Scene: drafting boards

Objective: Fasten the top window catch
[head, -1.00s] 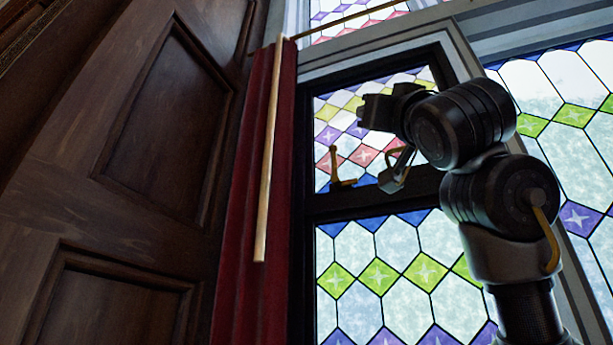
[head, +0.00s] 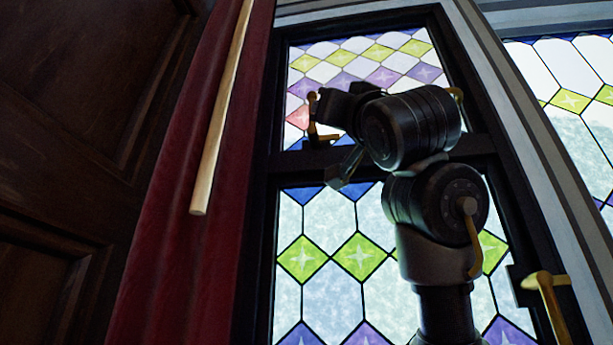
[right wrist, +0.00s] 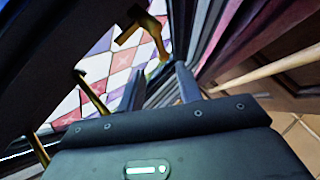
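A brass catch (head: 313,115) stands upright on the dark crossbar at the foot of the upper stained-glass pane (head: 365,60). In the right wrist view a brass catch (right wrist: 140,30) shows just beyond the fingers. My right gripper (head: 333,138) is beside the catch in the head view, just to its right and partly over it. Its two fingers stand apart in the right wrist view (right wrist: 161,88), with no thing clearly held between them. I cannot tell whether a finger touches the catch. My left gripper is not in view.
A red curtain (head: 190,130) and a pale wooden rod (head: 222,110) hang left of the window. Dark wood panelling (head: 60,130) lies further left. Another brass handle (head: 545,295) is at lower right, and a brass piece (head: 457,95) shows behind my right arm.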

